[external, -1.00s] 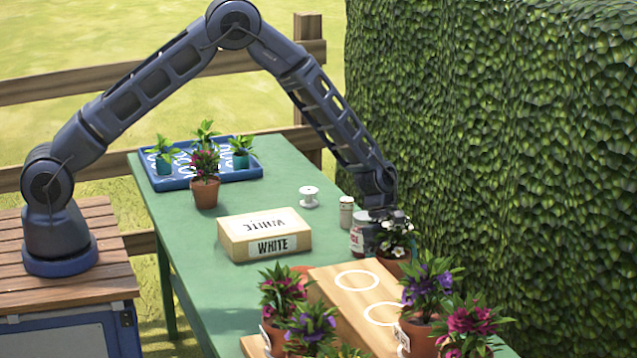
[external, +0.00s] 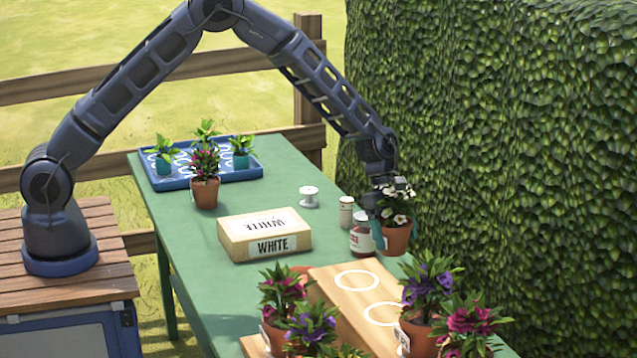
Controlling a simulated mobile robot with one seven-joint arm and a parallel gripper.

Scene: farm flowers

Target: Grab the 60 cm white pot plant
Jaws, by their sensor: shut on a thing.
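The white-flowered plant in a terracotta pot (external: 397,238) is near the right edge of the green table.
A jar (external: 362,236) stands just left of the held pot. A wooden stand (external: 345,305) with white rings and several potted flowers lies in front. A box marked WHITE (external: 264,236), a spool (external: 309,197) and a blue tray (external: 180,184) are further left. A hedge (external: 500,150) borders the right.

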